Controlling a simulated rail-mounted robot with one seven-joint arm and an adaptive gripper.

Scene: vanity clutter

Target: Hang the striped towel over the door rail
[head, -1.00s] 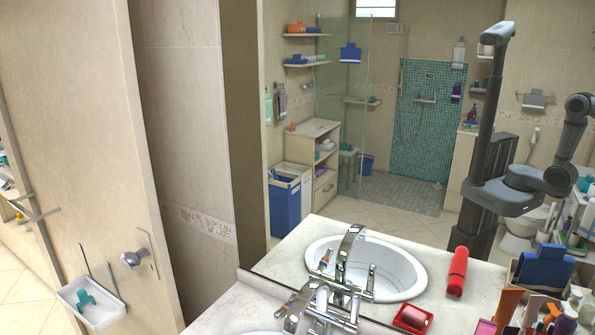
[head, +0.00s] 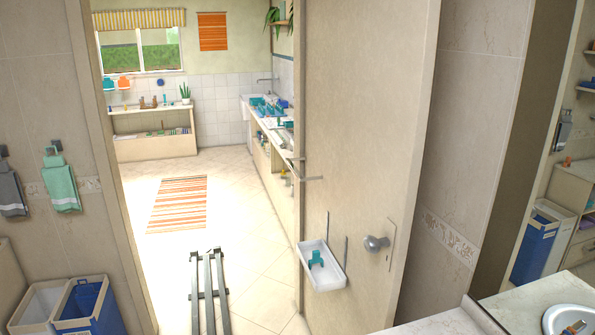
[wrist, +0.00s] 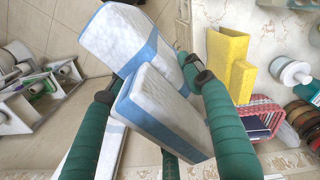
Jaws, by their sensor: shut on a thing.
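In the wrist view my gripper (wrist: 153,87) has two green-wrapped fingers closed on a folded white cloth with blue bands (wrist: 160,112), which looks like the striped towel. A second white flap with a blue edge (wrist: 118,38) shows beyond it; I cannot tell if it is the same cloth. My gripper and the held cloth are not in the head view.
A white caddy (head: 322,268) hangs on the door beside the round knob (head: 376,243). Blue and white bins (head: 90,305) are at lower left.

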